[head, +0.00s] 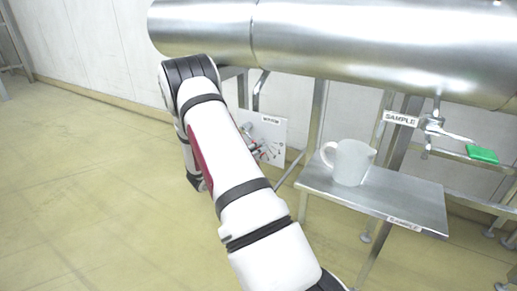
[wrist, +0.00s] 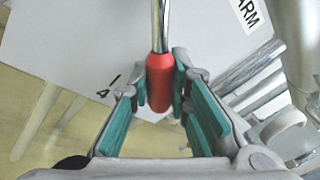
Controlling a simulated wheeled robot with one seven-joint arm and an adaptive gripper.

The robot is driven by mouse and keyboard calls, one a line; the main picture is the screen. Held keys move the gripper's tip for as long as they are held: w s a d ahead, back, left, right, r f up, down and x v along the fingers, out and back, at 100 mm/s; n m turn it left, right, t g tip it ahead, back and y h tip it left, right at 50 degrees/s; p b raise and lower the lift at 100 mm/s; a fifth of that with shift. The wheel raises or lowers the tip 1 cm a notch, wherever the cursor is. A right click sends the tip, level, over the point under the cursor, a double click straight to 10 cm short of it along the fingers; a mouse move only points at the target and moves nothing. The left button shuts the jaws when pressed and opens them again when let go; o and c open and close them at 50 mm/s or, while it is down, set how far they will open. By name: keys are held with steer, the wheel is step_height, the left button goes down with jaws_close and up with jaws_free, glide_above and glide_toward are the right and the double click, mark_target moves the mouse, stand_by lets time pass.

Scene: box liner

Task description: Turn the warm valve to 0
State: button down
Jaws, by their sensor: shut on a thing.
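The warm valve's red handle grip (wrist: 160,85) is at the upper middle of the wrist view, on the end of a shiny metal rod (wrist: 160,25). My gripper (wrist: 162,78) has its green-padded fingers on both sides of the grip, closed on it. Behind it is a white dial plate (wrist: 85,40) with a partly visible label, "ARM". A black mark (wrist: 109,85) lies left of the grip; I cannot read it surely. In the head view the plate (head: 272,130) stands below the big pipe, partly behind my arm.
A large steel pipe (head: 380,40) runs above the plate. The floor on the left is clear.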

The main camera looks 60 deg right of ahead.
steer(key=shift+r, duration=0.1)
steer(key=r+n+p, duration=0.1)
steer(key=s+r+n+h+p, duration=0.1)
steer(key=n+p, duration=0.1)
steer(key=s+r+n+p, duration=0.1)
steer(key=n+p, duration=0.1)
steer(key=shift+r+h, duration=0.1)
steer(key=shift+h, duration=0.2)
steer(key=shift+s+r+n+t+h+p, duration=0.15)
steer(key=shift+r+n+p, duration=0.35)
steer(key=shift+n, duration=0.25)
steer(key=shift+w+r+n+t+h+p, duration=0.1)
steer(key=shift+r+n+t+p, duration=0.2)
steer(key=shift+n+p, duration=0.4)
steer(key=shift+s+r+n+t+h+p, duration=0.15)
steer(key=shift+r+n+p, duration=0.3)
steer(key=shift+n, duration=0.4)
steer(key=shift+r, duration=0.1)
steer(key=c, duration=1.5)
jaws_free()
steer(key=v, duration=1.2)
